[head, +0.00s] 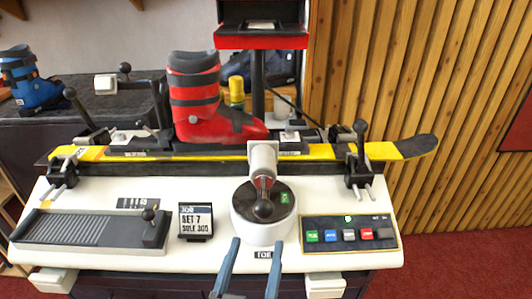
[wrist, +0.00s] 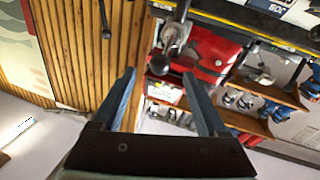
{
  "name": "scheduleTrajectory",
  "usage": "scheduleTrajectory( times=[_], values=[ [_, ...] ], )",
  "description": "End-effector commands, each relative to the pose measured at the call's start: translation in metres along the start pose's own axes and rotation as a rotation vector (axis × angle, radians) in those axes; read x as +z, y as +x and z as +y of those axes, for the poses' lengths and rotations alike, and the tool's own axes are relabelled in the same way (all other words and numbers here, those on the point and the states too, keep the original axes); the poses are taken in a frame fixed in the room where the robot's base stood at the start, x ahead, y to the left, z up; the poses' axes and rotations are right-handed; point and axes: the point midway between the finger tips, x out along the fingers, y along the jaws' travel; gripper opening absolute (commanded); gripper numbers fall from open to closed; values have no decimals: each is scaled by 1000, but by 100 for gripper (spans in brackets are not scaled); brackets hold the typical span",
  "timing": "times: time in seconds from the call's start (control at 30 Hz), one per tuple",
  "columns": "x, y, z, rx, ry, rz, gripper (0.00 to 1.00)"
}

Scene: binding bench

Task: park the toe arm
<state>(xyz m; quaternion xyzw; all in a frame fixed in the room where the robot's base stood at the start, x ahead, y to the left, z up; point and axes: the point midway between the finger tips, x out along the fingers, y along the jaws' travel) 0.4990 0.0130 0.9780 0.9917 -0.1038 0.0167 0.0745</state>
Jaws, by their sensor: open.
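The toe arm (head: 263,160) is a grey cylinder and lever with a dark ball knob (head: 263,209). It stands over a round white turret (head: 262,232) with a dark top, above a TOE label, and its knob end points toward me. My gripper (head: 257,242) is open and empty, with blue fingers just short of the knob in the head view. In the wrist view the knob (wrist: 159,65) appears between the fingertips (wrist: 158,74); I cannot tell whether they touch it. The red boot (head: 195,100) stands on the yellow ski (head: 220,152) behind the arm.
A button panel (head: 350,232) is right of the turret. A SET 7 sign (head: 196,221) and a grey slide plate with a knobbed lever (head: 95,228) are to the left. Black clamp levers (head: 359,150) hold the ski. A blue boot (head: 30,80) is at far left.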

Motion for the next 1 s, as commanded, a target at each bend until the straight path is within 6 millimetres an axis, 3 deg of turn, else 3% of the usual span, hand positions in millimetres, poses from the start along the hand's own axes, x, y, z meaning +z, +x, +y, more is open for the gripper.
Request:
scheduleTrajectory(
  times=[0.03,0.27,0.43,1.0],
  values=[
    [-16,-4,2,-6,-12,-15,76],
    [-19,-14,2,-15,-45,-44,76],
    [-18,-9,1,-16,-49,-47,76],
    [-14,90,0,-15,-47,-47,76]
  ],
)
